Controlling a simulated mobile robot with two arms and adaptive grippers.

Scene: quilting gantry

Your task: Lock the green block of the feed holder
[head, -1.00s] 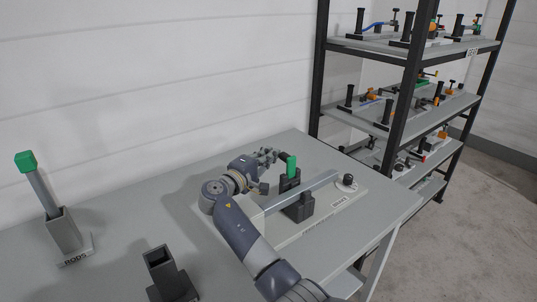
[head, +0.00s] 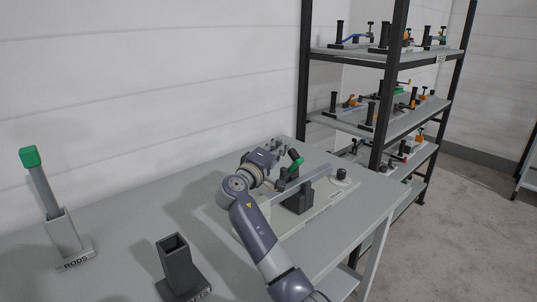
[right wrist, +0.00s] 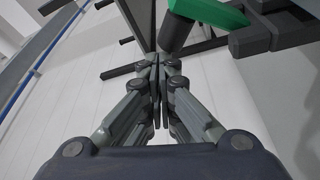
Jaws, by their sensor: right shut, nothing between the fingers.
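The feed holder's pale base plate (head: 322,206) lies on the table, with dark supports (head: 298,199) and a grey bar (head: 302,179) across them. Its green block (head: 296,160) sits at the far-left support and looks tilted. In the right wrist view the green block (right wrist: 214,11) shows at the top, beside a dark post. My right gripper (head: 279,154) is just left of the green block in the head view. Its fingers are shut together and empty in the right wrist view (right wrist: 158,62). I cannot tell whether they touch the block. My left gripper is out of view.
A rod with a green cap (head: 30,157) stands in a holder marked RODS (head: 63,235) at the left. An empty dark square socket (head: 178,262) stands at the front. A shelf rack (head: 388,118) with several similar holders is behind to the right. The table's left middle is clear.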

